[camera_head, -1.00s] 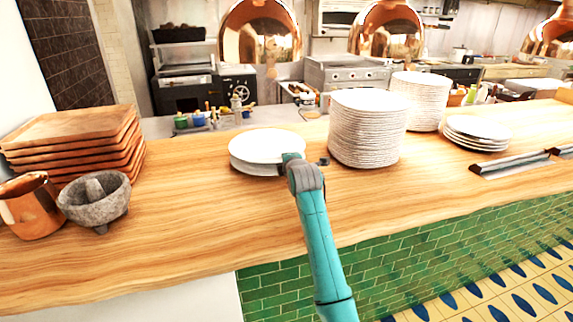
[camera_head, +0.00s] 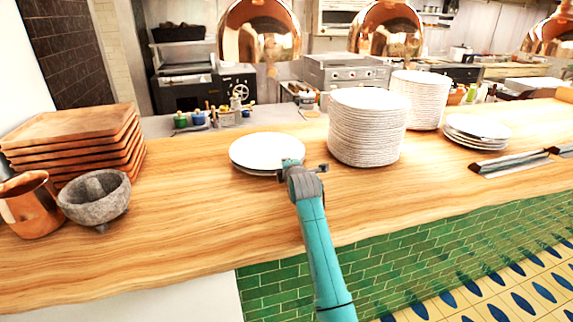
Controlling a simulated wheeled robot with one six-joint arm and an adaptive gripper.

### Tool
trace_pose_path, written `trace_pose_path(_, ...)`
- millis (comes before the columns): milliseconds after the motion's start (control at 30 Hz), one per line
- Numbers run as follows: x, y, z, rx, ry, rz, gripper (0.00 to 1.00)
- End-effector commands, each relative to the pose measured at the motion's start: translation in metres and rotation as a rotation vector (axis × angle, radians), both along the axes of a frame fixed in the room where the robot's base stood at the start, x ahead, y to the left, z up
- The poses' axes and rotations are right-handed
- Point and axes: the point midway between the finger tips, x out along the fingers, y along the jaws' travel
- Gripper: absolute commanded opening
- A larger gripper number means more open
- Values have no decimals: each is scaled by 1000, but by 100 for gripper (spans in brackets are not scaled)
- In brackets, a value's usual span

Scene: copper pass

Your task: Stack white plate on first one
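A round white plate (camera_head: 267,150) lies face up on the wooden counter's near-middle part. The edge of another white plate (camera_head: 250,172) shows just below it, mostly hidden. The upper plate looks low over the other one; whether they fully touch is not clear. My gripper (camera_head: 305,165) is at the right front rim of the upper plate. One finger overlaps the rim and the other sits to the right of it, near the tall plate stack. Whether the fingers still pinch the rim cannot be made out.
A tall white plate stack (camera_head: 366,130) stands close to the right of my gripper. Another stack (camera_head: 420,98) and a low pile (camera_head: 476,130) are beyond. Wooden trays (camera_head: 75,140), a copper mug (camera_head: 32,206) and a stone mortar (camera_head: 94,200) stand left. Counter (camera_head: 190,215) in front is clear.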

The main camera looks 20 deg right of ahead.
Motion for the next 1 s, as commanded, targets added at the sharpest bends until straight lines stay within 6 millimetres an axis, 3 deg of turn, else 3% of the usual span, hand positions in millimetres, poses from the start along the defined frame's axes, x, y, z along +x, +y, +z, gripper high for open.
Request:
trace_pose_path(133,-1,0,-6,1,12,0,17)
trace_pose_path(333,-4,1,3,1,12,0,17)
trace_pose_path(800,-83,7,27,1,5,0,17)
trace_pose_path(1000,-107,9,35,1,5,0,17)
